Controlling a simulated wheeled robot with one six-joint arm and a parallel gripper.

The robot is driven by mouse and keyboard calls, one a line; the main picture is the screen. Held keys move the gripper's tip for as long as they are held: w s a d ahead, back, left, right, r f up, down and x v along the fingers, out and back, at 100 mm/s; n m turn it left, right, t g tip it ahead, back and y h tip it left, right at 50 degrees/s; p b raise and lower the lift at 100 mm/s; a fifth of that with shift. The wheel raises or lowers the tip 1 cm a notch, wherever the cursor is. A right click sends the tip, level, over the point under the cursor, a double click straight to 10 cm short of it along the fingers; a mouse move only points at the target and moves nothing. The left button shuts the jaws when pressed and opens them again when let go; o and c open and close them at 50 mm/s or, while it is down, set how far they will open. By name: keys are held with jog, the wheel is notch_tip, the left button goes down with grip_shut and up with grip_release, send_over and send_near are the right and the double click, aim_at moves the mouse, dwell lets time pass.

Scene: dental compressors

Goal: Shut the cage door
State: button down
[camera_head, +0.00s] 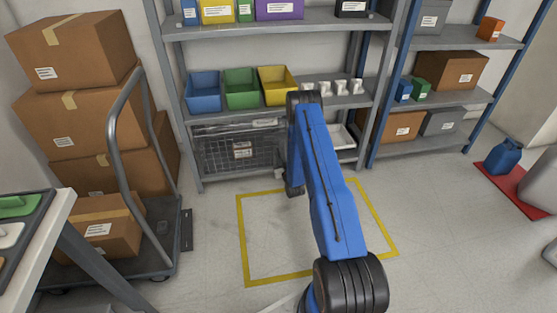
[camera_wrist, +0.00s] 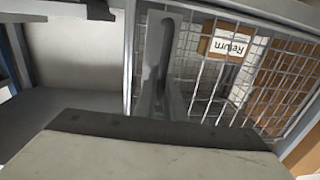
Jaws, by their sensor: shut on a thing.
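The cage (camera_head: 225,155) stands on the low level of the middle grey shelf in the head view, with a dark mesh front and a white label. In the wrist view the mesh door (camera_wrist: 200,75) fills the upper right, with its grey frame edge (camera_wrist: 130,50) running up the left. My gripper (camera_wrist: 162,102) is shut on a grey upright handle (camera_wrist: 166,50) at the door's left edge. In the head view my blue arm hides the cage's right end and most of the gripper. I cannot tell whether the door is fully flush with the cage.
A cardboard box with a "Return" label (camera_wrist: 229,44) shows behind the mesh. Blue, green and yellow bins (camera_head: 241,88) sit on the shelf above the cage. A loaded cart (camera_head: 150,262) stands at left. The yellow-outlined floor (camera_head: 270,240) is clear around my arm.

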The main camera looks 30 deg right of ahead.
jog(key=shift+w+d+r, duration=0.1)
jog(key=shift+w+r, duration=0.05)
jog(key=c, duration=2.1)
grip_release()
jog(key=s+a, duration=0.1)
jog(key=s, duration=0.4)
jog(key=s+a, duration=0.1)
jog(key=s, duration=0.5)
jog(key=s+a, duration=0.1)
jog(key=s, duration=0.5)
jog(key=shift+s+a, duration=0.15)
jog(key=shift+a, duration=0.15)
